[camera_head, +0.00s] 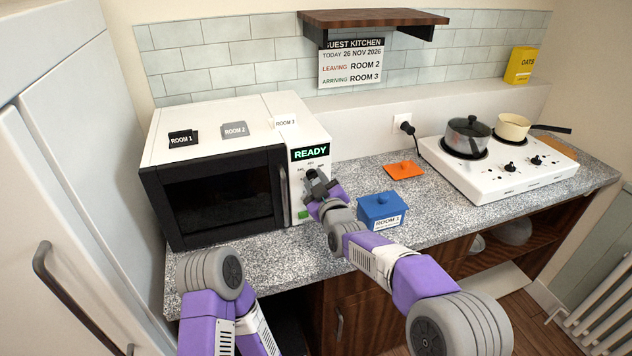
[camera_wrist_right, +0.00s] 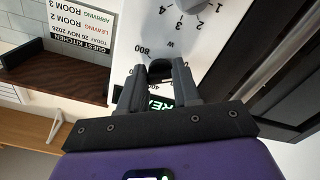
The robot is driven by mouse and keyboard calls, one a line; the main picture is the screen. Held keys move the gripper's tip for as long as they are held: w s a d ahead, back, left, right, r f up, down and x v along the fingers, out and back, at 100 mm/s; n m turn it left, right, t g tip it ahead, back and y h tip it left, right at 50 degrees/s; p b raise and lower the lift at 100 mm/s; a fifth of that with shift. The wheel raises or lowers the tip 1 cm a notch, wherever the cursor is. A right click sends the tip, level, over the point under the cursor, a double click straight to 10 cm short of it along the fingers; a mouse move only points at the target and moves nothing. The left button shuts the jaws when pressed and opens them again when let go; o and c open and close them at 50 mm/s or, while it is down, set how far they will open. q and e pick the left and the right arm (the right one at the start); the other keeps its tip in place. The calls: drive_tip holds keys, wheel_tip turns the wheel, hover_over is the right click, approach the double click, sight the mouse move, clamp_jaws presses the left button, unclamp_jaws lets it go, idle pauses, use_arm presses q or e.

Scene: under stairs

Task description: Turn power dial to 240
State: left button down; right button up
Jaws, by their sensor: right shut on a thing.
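The white microwave (camera_head: 215,125) has a black door on its left and a control panel on its right. Its green display (camera_head: 310,153) reads READY. My right gripper (camera_head: 318,184) is at the panel just below the display and hides most of the power dial in the head view. In the right wrist view, which is upside down, the gripper (camera_wrist_right: 160,76) is shut on the black power dial (camera_wrist_right: 160,66), one finger on each side. The number 800 and a W show beside it; the dial's pointer and the other numbers cannot be read clearly. My left gripper is out of the head view.
A second, grey dial (camera_wrist_right: 191,5) with numbers shows farther along the panel. A blue box (camera_head: 381,208) marked ROOM 1 stands on the counter right of my right gripper. An orange mat (camera_head: 404,170) and a white hob (camera_head: 495,180) with two pots are farther right.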

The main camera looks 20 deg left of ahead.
drive_tip(key=shift+c, duration=0.6)
drive_tip(key=shift+s+a+m+b, duration=0.1)
drive_tip(key=shift+m+b, duration=1.55)
drive_tip(key=shift+m, duration=1.3)
drive_tip(key=shift+a+m+b, duration=0.1)
drive_tip(key=shift+m+b, duration=1.5)
drive_tip(key=shift+m, duration=1.35)
